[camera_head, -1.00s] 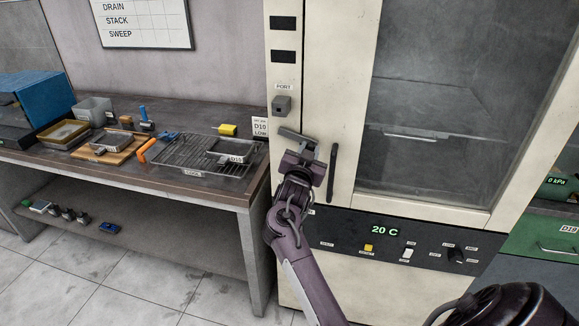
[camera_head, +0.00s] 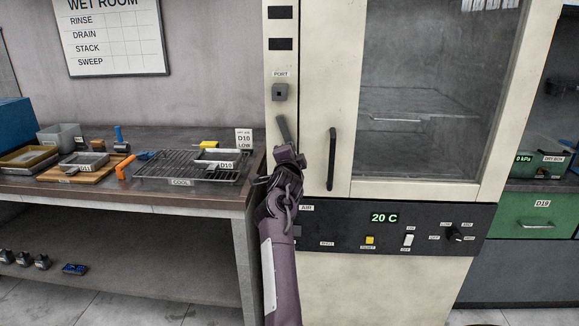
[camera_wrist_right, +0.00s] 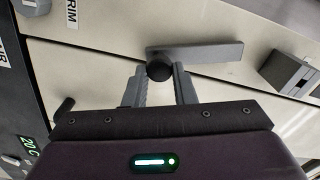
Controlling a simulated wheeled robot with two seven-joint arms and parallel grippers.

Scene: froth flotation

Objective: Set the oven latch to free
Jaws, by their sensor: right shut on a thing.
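The oven (camera_head: 312,60) is a tall cream cabinet with a glass door and a black vertical door handle (camera_head: 332,160). Its latch is a grey bar (camera_head: 283,128) left of that handle, now steep, its upper end leaning slightly left. My right gripper (camera_head: 287,154) is at the bar's lower end and hides that part. In the right wrist view the grey bar (camera_wrist_right: 210,51) lies nearly level, with a round black knob (camera_wrist_right: 159,71) near its left end. The fingers (camera_wrist_right: 159,84) are shut on this knob, one on each side. My left gripper is not in view.
A grey square port block (camera_head: 280,92) sits just above the latch. Below is a black control panel (camera_head: 340,236) reading 20 C. A bench (camera_head: 215,193) with a rack (camera_head: 150,177) and trays stands close on the left.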

